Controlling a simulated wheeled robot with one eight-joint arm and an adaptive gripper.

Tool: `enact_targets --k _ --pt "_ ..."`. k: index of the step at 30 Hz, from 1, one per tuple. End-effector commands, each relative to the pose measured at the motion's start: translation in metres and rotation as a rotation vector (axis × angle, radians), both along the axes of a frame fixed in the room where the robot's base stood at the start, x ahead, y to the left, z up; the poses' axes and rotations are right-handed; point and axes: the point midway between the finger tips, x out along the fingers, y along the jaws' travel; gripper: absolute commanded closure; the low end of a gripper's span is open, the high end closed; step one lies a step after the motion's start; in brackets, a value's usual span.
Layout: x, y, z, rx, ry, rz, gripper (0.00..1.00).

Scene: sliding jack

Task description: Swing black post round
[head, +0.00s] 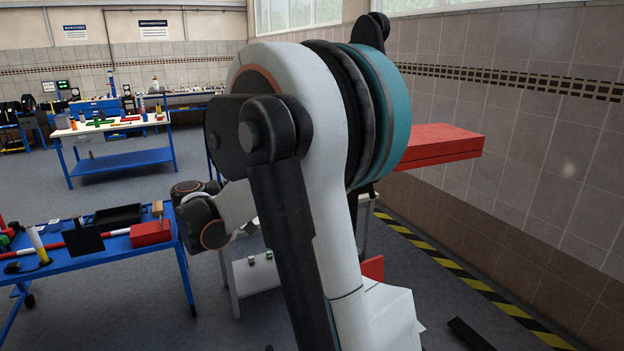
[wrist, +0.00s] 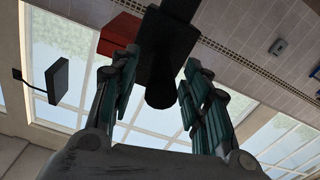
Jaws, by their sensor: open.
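The black post (wrist: 167,45) shows in the wrist view as a dark shape with a wider middle and a rounded end, reaching down from the top edge. Its rounded end lies in the gap between the two teal-and-grey fingers of my gripper (wrist: 160,62). The fingers are open, one on each side, with space visible around the rounded end. I cannot tell how deep between them it sits. A red block (wrist: 118,33) is beside the post at its left. In the head view my arm hides the gripper and I cannot make out the post with certainty.
A red beam (head: 440,145) sticks out to the right behind my arm, near the tiled wall. A blue table (head: 95,258) with tools stands at the left, a workbench (head: 120,160) farther back. A dark bar (head: 470,335) lies on the floor near yellow-black striping (head: 480,287).

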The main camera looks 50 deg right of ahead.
Motion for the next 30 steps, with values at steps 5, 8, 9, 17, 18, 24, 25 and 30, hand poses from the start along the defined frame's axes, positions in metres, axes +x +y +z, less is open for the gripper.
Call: enact_targets --k 5,8,9,17,18,24,25,30 --pt "0.017 0.036 0.0 0.0 0.0 0.004 0.57" --pt "0.023 0.051 0.0 0.0 0.0 0.003 0.57" --pt "0.026 0.056 0.0 0.0 0.0 0.003 0.57" --pt "0.032 0.072 0.0 0.0 0.0 0.001 0.57" --pt "0.033 0.073 0.0 0.0 0.0 0.001 0.57" --pt "0.032 0.073 0.0 0.0 0.0 0.0 0.57" --pt "0.033 0.073 0.0 0.0 0.0 0.0 0.57" --pt "0.032 0.073 0.0 0.0 0.0 0.0 0.57"
